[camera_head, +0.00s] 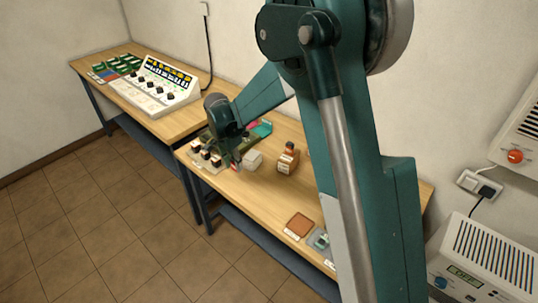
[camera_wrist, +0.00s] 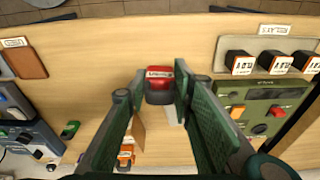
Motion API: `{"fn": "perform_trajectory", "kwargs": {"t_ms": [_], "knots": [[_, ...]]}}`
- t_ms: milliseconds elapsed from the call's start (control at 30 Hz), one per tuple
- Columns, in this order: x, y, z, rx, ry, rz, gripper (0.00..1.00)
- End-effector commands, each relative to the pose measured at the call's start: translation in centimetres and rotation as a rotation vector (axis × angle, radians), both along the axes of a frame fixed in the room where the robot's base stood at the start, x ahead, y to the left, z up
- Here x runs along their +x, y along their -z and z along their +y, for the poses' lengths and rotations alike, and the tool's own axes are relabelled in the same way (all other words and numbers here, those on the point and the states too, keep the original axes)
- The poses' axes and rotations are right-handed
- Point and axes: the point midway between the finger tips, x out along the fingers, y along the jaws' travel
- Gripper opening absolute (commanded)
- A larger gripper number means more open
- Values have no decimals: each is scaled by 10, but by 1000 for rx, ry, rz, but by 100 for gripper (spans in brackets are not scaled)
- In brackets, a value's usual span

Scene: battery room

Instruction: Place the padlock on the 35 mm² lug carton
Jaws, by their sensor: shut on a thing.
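A red padlock (camera_wrist: 159,78) with a pale label is pinched between the fingertips of my gripper (camera_wrist: 159,90). In the head view, a small red patch of it (camera_head: 235,167) shows under my gripper (camera_head: 233,157), over the front part of the bench. A pale carton-like box (camera_head: 252,160) stands just right of the gripper. In the wrist view the fingers partly hide what stands behind the padlock. No marking can be read as 35 mm², so I cannot tell for sure which box is the lug carton.
Several dark blocks with white labels (camera_wrist: 275,64) stand beside a green switch panel (camera_wrist: 255,112). A brown pad (camera_head: 299,225) lies near the front edge. Bare bench (camera_wrist: 100,55) lies between pad and blocks.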

Motion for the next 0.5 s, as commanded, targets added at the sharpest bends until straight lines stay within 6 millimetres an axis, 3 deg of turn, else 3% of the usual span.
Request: {"fn": "perform_trajectory", "kwargs": {"t_ms": [267, 500], "knots": [[0, -13, 0, 0, 0, 0, 11], [0, -52, 0, 0, 0, 0, 11]]}}
